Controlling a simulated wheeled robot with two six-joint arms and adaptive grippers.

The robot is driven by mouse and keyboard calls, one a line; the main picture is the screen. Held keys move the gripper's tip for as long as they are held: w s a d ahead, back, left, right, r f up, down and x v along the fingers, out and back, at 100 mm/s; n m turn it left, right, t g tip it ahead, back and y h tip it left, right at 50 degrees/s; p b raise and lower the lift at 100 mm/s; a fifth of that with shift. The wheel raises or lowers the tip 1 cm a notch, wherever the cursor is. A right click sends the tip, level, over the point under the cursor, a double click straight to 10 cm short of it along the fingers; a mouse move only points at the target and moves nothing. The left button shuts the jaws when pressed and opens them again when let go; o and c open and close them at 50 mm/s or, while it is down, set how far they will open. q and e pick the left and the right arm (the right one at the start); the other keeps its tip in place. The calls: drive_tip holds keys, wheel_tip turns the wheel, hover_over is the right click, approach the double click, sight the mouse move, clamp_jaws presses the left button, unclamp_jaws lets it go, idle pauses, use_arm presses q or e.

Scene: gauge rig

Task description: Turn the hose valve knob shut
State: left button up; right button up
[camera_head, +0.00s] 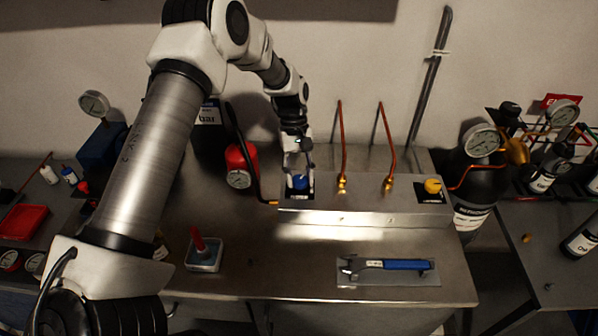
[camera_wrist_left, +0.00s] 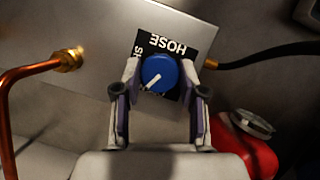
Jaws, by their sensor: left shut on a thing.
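The hose valve knob (camera_wrist_left: 159,73) is blue with a white pointer line, and it sits on a black label plate (camera_wrist_left: 178,47) reading HOSE. In the left wrist view the pointer runs toward the lower left. The knob also shows in the head view (camera_head: 300,182), at the left end of the metal manifold box (camera_head: 365,205). My left gripper (camera_wrist_left: 160,82) has one finger on each side of the knob and is shut on it. It also shows in the head view (camera_head: 299,170), reaching down onto the knob. My right gripper is not in view.
Copper pipes (camera_head: 343,145) rise from the box, with a yellow knob (camera_head: 432,186) at its right end. A black hose (camera_wrist_left: 265,52) leaves beside the blue knob. A red gauge unit (camera_head: 240,165) stands left of it. A blue-handled wrench (camera_head: 390,265) lies in front on a tray.

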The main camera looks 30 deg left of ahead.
use_arm(q)
drive_tip(key=m+y, duration=0.1)
drive_tip(key=m, duration=0.2)
drive_tip(key=m+g+y+p, duration=0.1)
drive_tip(key=m, duration=0.2)
drive_tip(key=shift+d+f+m+g, duration=0.1)
drive_tip(key=shift+d+m+g, duration=0.05)
drive_tip(key=shift+m+g, duration=0.15)
drive_tip(key=m+y+p, duration=0.1)
drive_tip(key=m+y, duration=0.1)
drive_tip(key=m, duration=0.4)
drive_tip(key=shift+d, duration=0.1)
drive_tip(key=shift+y, duration=0.3)
drive_tip(key=o, duration=1.1)
drive_tip(key=shift+o, duration=0.2)
drive_tip(key=shift+w, duration=0.1)
drive_tip(key=v, duration=1.2)
